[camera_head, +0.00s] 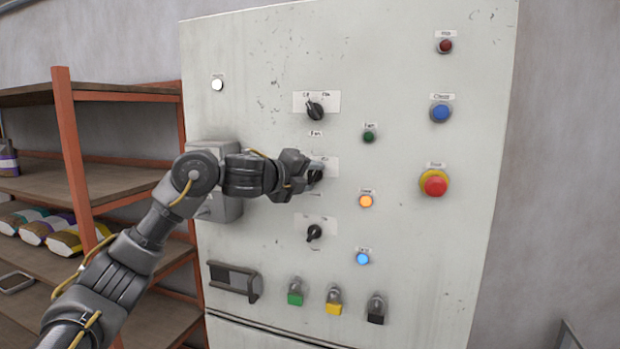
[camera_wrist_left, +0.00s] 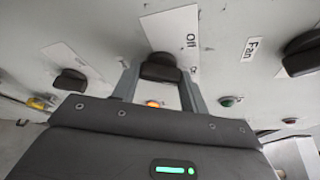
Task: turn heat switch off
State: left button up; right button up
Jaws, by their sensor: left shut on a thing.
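A grey control panel (camera_head: 400,290) fills the middle of the head view. My left gripper (camera_head: 303,172) is shut on the middle black rotary switch (camera_head: 316,174), in the column of three. In the left wrist view this switch (camera_wrist_left: 162,69) sits between the two fingers, in front of a white plate reading "Off". Its name label cannot be read, and the gripper partly hides the plate in the head view. An orange lamp (camera_head: 366,201) is lit to the right of and below it. My right gripper is not in view.
Another rotary switch (camera_head: 315,110), near the "Fan" label, is above, and a third (camera_head: 314,232) is below. A red emergency button (camera_head: 434,183) and blue button (camera_head: 440,113) are right. A grey box (camera_head: 222,207) protrudes behind my forearm. Shelves (camera_head: 110,187) stand left.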

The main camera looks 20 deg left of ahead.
pick_arm(q)
jog(key=shift+f+n+t+h+b, duration=0.3)
jog(key=shift+n+t+b, duration=0.1)
jog(key=shift+n+b, duration=0.5)
jog(key=n+t+b, duration=0.1)
jog(key=n+b, duration=0.1)
jog(key=n, duration=0.1)
jog(key=shift+f+h, duration=0.1)
jog(key=shift+h, duration=0.3)
jog(key=n+t+b, duration=0.1)
jog(key=n, duration=0.2)
jog(key=shift+b, duration=0.3)
jog(key=shift+n+t+b, duration=0.45)
jog(key=shift+n+t, duration=0.15)
jog(key=shift+n, duration=1.1)
jog(key=o, duration=1)
jog(key=shift+r, duration=0.2)
jog(key=shift+s, duration=0.1)
